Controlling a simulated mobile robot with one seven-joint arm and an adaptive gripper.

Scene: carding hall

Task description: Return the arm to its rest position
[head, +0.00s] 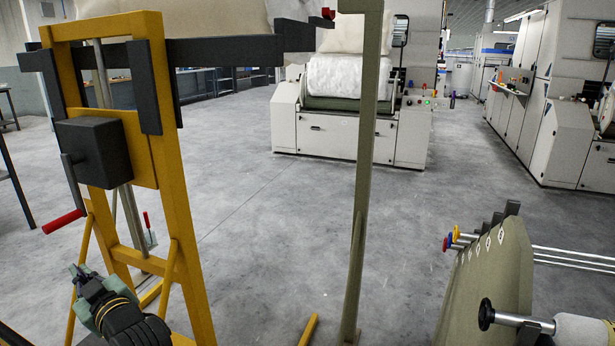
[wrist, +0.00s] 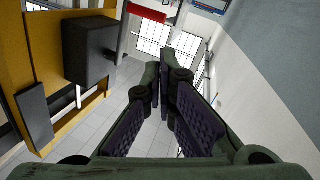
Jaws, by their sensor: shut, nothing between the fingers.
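My gripper (head: 80,272) is at the lower left of the head view, green and dark, in front of the yellow stand and below its red-handled crank. In the wrist view its fingers (wrist: 162,68) meet at the tips, with nothing seen between them. The arm behind it is mostly cut off by the lower edge of the head view.
The yellow stand (head: 178,190) with a black box (head: 90,150) and red crank handle (head: 63,222) is close by. A green post (head: 366,150) stands mid-view. A green panel (head: 490,285) with metal rods is at lower right. Grey floor is open towards the white machine (head: 345,138).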

